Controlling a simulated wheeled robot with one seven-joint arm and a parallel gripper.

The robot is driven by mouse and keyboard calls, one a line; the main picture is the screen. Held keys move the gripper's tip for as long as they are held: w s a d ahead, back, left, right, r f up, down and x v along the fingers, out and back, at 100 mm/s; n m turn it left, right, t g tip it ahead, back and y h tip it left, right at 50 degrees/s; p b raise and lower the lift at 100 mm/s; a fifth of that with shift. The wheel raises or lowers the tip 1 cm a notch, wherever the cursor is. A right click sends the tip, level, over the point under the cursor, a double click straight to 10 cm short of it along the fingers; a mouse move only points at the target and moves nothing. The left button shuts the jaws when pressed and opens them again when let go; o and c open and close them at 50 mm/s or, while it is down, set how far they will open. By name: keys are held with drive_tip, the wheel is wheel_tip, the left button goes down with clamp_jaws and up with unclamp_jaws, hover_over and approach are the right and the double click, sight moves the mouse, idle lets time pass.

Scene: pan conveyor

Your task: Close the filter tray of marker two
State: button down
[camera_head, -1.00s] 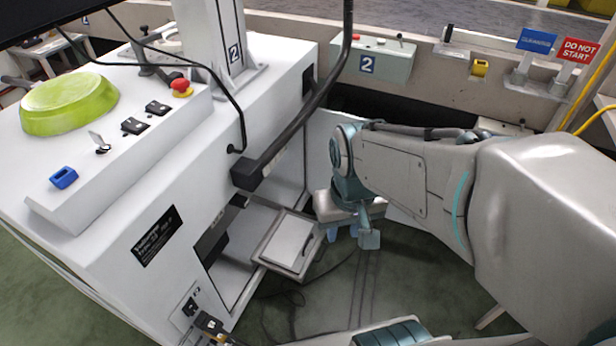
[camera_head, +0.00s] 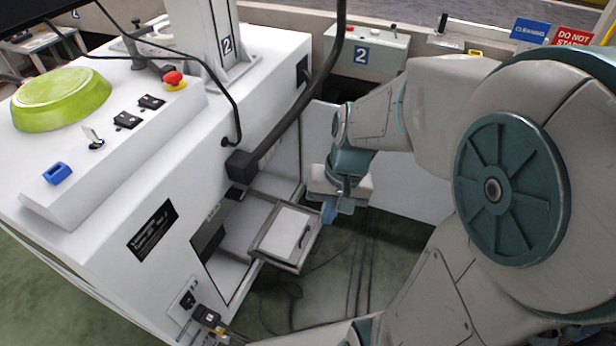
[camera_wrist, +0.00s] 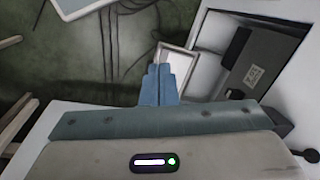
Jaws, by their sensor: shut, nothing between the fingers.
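The filter tray (camera_head: 280,236) is a grey-framed tray with a pale inside and a dark handle. It sticks out of the low opening in the side of the white marker machine (camera_head: 150,185). My gripper (camera_head: 328,213) is shut and empty, just to the right of the tray's outer end in the head view. I cannot tell whether it touches the tray. In the wrist view, the shut blue fingers (camera_wrist: 159,78) stand in front of the tray (camera_wrist: 178,64) and hide part of it.
A black bar (camera_head: 240,167) on the machine's side hangs above the tray. A grey control box marked 2 (camera_head: 380,54) stands on the wall behind. A green pan (camera_head: 62,97) lies on top of the machine. Cables lie on the green floor (camera_head: 300,305) below the tray.

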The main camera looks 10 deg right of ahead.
drive_tip(key=w+d+f+m+t+y, duration=0.1)
drive_tip(key=w+d+f+m+y, duration=0.15)
drive_tip(key=w+f+m, duration=0.45)
drive_tip(key=w+d+f+m+y, duration=0.25)
drive_tip(key=w+f+m, duration=0.2)
drive_tip(key=f, duration=0.35)
drive_tip(key=d+f+m+t, duration=0.2)
drive_tip(key=d+f+m, duration=0.3)
drive_tip(key=f, duration=0.6)
drive_tip(key=d+f+m+t, duration=0.2)
drive_tip(key=d+f+m, duration=0.4)
drive_tip(key=f, duration=0.5)
drive_tip(key=w+a+r+b+x, duration=0.1)
drive_tip(key=b+x, duration=0.3)
drive_tip(key=x, duration=0.9)
drive_tip(key=shift+w+h, duration=0.3)
drive_tip(key=shift+h, duration=0.1)
drive_tip(key=shift+a+r, duration=0.1)
drive_tip(key=shift+a, duration=0.05)
